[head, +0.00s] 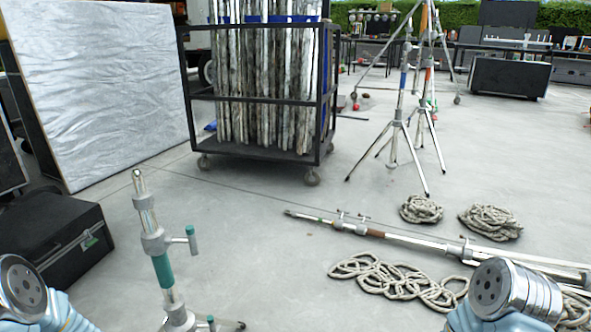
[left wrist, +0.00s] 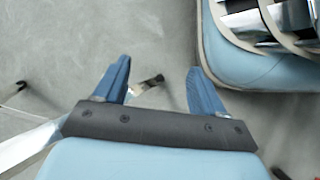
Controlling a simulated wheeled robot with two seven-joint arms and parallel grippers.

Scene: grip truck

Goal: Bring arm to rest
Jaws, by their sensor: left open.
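My left gripper (left wrist: 158,88) shows in the left wrist view with its two blue fingers spread apart and nothing between them. The grey floor lies beyond the fingers, with a small dark and metallic piece seen past the gap. In the head view, parts of my own arms (head: 22,288) show at the bottom left and bottom right (head: 515,292). Neither gripper's fingers show in the head view. My right gripper is out of view.
A stand with a teal grip (head: 161,268) rises close in front. A black case (head: 50,240) sits at left, below a silver panel (head: 95,90). A wheeled cart (head: 255,155) holds poles. Rope coils (head: 490,222) and a long pole (head: 400,238) lie at right. Tripods (head: 398,135) stand behind.

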